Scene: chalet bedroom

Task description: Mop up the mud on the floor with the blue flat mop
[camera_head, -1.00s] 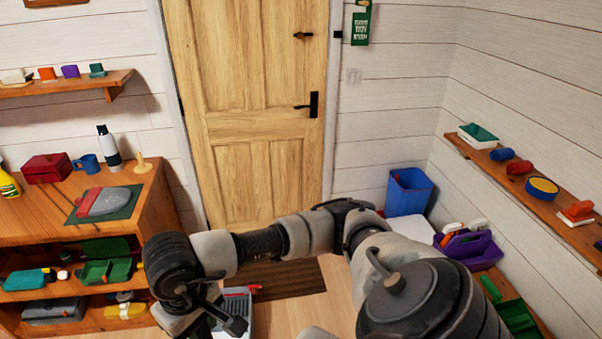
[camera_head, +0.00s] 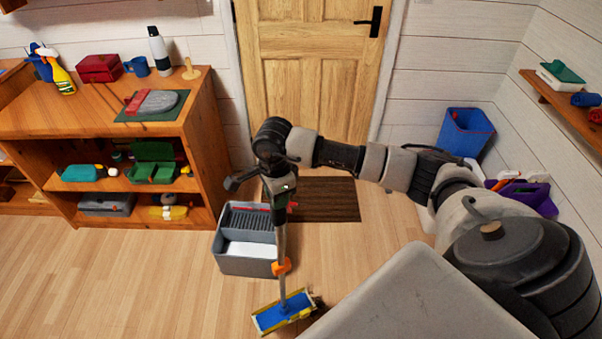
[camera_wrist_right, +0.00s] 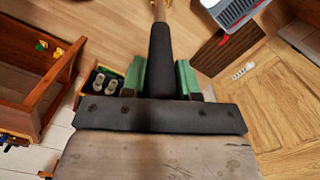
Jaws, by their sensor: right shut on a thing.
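My right gripper (camera_head: 279,190) is shut on the handle of the blue flat mop (camera_head: 283,314). In the right wrist view the gripper (camera_wrist_right: 160,80) has its green finger pads on both sides of the mop's black grip (camera_wrist_right: 160,55). The handle runs down nearly upright past an orange collar to the yellow-edged head with its blue pad, low over or on the floor; contact cannot be told. A small dark brown patch, apparently mud (camera_head: 318,301), shows at the head's right end, partly hidden by it. My left gripper is not in view.
A grey mop bucket (camera_head: 229,262) with a wringer stands just behind the mop. A brown doormat (camera_head: 330,199) lies before the door (camera_head: 312,90). A wooden shelf unit (camera_head: 205,170) stands at the left, a blue bin (camera_head: 465,131) at the right. The floor at lower left is clear.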

